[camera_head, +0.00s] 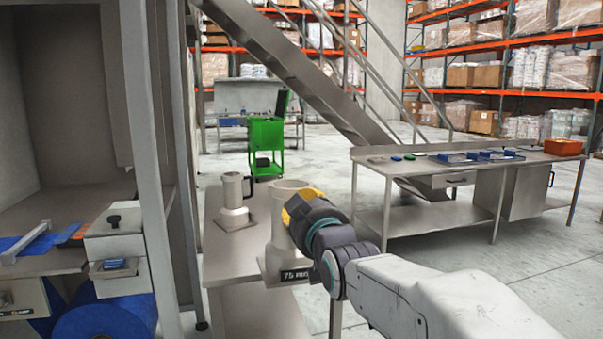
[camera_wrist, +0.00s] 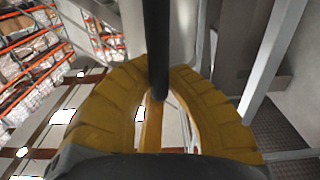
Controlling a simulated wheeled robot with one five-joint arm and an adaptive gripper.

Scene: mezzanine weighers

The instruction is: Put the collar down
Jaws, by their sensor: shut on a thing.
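The collar (camera_head: 280,243) is a beige-grey cylinder on a wider square base, with a dark label reading "75" and more I cannot read. It is upright at the right edge of a small metal table (camera_head: 226,275). I cannot tell whether its base touches the tabletop. My gripper (camera_head: 300,205), with yellow fingers, is at the collar's right side, near its top. In the wrist view the fingers (camera_wrist: 158,100) close around a dark upright bar (camera_wrist: 157,45), which looks like the collar's handle. My arm and fingers hide the handle in the head view.
A similar collar (camera_head: 234,205) with a black handle stands on the same table, to the left. A metal rack with drawers and a blue roll (camera_head: 105,315) is at the left. A long workbench (camera_head: 450,168) is at the right. A green cart (camera_head: 266,140) stands behind.

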